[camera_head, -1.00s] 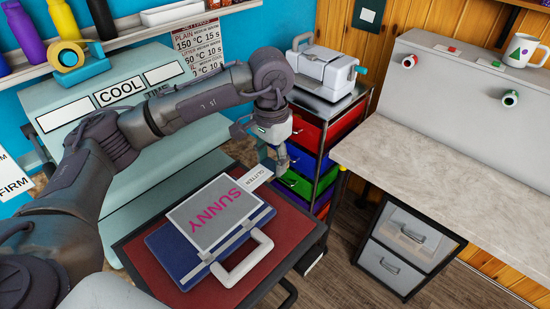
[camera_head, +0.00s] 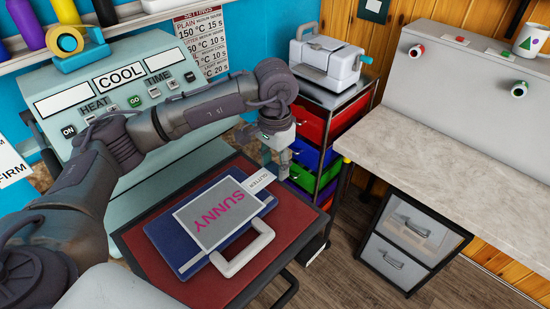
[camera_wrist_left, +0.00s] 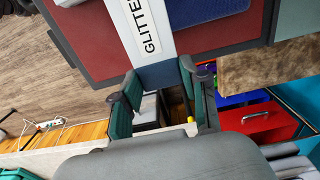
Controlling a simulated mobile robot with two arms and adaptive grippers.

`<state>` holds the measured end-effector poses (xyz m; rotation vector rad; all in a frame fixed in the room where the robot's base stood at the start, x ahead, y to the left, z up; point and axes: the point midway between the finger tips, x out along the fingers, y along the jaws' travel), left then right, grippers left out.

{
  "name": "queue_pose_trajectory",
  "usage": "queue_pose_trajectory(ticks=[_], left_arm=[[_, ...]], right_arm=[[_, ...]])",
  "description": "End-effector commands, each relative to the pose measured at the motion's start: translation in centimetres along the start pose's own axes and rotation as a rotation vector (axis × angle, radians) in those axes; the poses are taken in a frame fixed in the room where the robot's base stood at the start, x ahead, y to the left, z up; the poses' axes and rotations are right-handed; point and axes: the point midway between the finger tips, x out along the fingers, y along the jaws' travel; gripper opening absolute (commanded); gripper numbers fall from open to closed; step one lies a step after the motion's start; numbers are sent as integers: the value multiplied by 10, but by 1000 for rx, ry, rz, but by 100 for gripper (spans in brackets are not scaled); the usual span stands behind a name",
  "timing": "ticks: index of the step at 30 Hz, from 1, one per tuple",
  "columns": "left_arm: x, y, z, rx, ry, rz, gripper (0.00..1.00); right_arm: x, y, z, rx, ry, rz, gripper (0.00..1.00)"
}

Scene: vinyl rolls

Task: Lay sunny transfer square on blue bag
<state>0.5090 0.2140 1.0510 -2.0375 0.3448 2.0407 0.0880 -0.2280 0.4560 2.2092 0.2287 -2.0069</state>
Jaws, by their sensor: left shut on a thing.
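The sunny transfer square (camera_head: 222,212) is a grey sheet with pink SUNNY lettering and a white GLITTER tab (camera_head: 261,181). It is over the blue bag (camera_head: 168,236), covering its middle and handle side. Blue shows along the left and upper edges. I cannot tell whether the square touches the bag. The bag lies flat, its white handle (camera_head: 245,258) toward the lower right. My left gripper (camera_head: 279,157) is shut on the far end of the tab, which also shows between its green fingers in the left wrist view (camera_wrist_left: 146,35). My right gripper is not in view.
The bag lies on a dark red platen (camera_head: 285,238) with a dark rim. The pale green heat press (camera_head: 125,95) reading COOL stands behind. A drawer cart (camera_head: 325,125) with a white machine is beyond my gripper. A bare grey worktop (camera_head: 440,145) is at right.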

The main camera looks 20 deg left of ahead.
Motion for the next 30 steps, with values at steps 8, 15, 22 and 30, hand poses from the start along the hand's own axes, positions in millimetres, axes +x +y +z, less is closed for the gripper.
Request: queue_pose_trajectory(ticks=[8,15,22,30], left_arm=[[30,0,0,-1,-1,0,0],[50,-6,0,-3,2,-2,0],[49,-27,0,-4,1,-2,0],[47,-39,0,-1,1,-1,0]], right_arm=[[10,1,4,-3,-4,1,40],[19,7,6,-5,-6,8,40],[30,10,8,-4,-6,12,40],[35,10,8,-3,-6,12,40]])
